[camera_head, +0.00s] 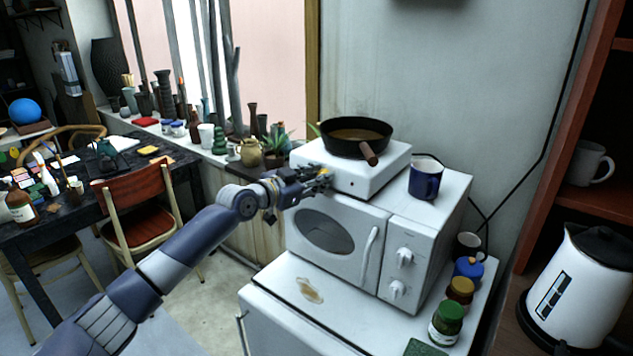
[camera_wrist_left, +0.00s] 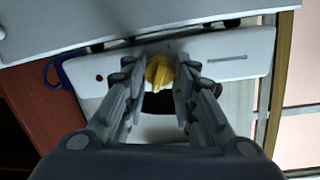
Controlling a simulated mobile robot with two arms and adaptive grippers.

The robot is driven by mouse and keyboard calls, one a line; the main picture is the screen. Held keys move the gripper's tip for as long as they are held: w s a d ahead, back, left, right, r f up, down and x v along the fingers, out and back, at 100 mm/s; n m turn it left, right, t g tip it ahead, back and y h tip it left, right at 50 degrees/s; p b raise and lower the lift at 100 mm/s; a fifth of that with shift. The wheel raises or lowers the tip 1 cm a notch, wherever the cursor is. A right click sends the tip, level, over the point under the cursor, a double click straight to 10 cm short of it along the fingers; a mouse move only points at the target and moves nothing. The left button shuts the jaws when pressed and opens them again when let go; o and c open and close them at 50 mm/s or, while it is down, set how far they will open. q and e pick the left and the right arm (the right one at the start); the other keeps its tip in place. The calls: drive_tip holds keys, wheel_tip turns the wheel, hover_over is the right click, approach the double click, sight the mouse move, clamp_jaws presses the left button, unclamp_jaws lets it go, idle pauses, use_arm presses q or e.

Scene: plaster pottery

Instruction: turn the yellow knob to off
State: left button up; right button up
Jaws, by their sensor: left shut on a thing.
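The yellow knob (camera_head: 325,171) is on the front of a white hot plate (camera_head: 372,178), which stands on a white microwave. My left gripper (camera_head: 321,179) reaches in from the left to the knob and covers part of it. In the left wrist view the yellow knob (camera_wrist_left: 159,72) sits between the two fingertips of the left gripper (camera_wrist_left: 158,78), which is shut on it. The hot plate's white front panel (camera_wrist_left: 205,68) has a small red dot on one side and a thin slot on the other. My right gripper is not in view.
A black pan (camera_head: 350,148) sits on the hot plate, its wooden handle pointing forward. A blue mug (camera_head: 426,180) stands on the microwave (camera_head: 370,240) at right. Several jars and a dark mug stand beside the microwave. A white kettle (camera_head: 583,285) is at far right.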

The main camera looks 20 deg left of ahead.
use_arm(q)
drive_tip(key=n, duration=0.5)
drive_tip(key=shift+t, duration=0.3)
drive_tip(key=shift+n, duration=0.3)
drive_tip(key=o, duration=0.8)
drive_tip(key=v, duration=1.2)
